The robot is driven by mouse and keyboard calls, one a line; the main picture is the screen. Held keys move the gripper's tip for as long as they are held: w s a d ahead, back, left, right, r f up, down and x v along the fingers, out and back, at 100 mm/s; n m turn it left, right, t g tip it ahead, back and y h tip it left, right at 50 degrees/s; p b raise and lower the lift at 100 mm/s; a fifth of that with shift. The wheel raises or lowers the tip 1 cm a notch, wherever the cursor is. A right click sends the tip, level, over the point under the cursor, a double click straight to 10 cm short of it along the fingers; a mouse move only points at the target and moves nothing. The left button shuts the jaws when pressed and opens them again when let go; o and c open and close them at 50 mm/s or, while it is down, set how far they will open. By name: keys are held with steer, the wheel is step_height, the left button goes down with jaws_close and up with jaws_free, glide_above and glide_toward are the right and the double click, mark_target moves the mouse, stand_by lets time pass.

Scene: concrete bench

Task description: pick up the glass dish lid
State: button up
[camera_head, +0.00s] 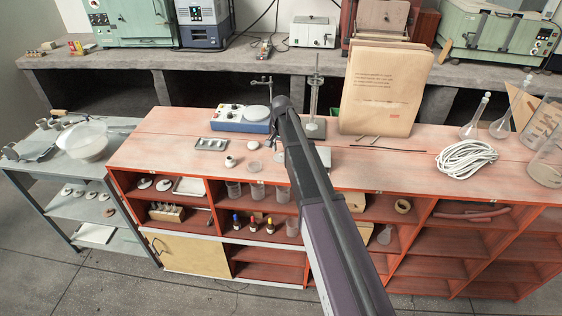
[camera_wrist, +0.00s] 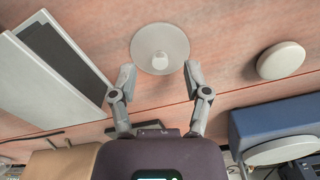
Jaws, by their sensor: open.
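The glass dish lid (camera_wrist: 148,58) is a clear, pale disc with a small round knob at its middle. It lies flat on the reddish bench top in the wrist view. In the head view, a pale disc beside my arm (camera_head: 279,157) appears to be the same lid, partly hidden. My gripper (camera_wrist: 160,75) is open and empty, with its two fingers apart at the lid's near edge, one to each side. I cannot tell the exact height of the fingertips above the bench. The head view hides most of my gripper behind my arm.
A white round piece (camera_wrist: 281,60) and a blue hotplate device (camera_wrist: 275,125) are to the right in the wrist view. Coiled white rope (camera_head: 466,158) and a paper bag (camera_head: 385,95) stand farther right on the bench.

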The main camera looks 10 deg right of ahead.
steer(key=shift+f+b, duration=0.6)
steer(key=shift+f, duration=0.25)
jaws_close()
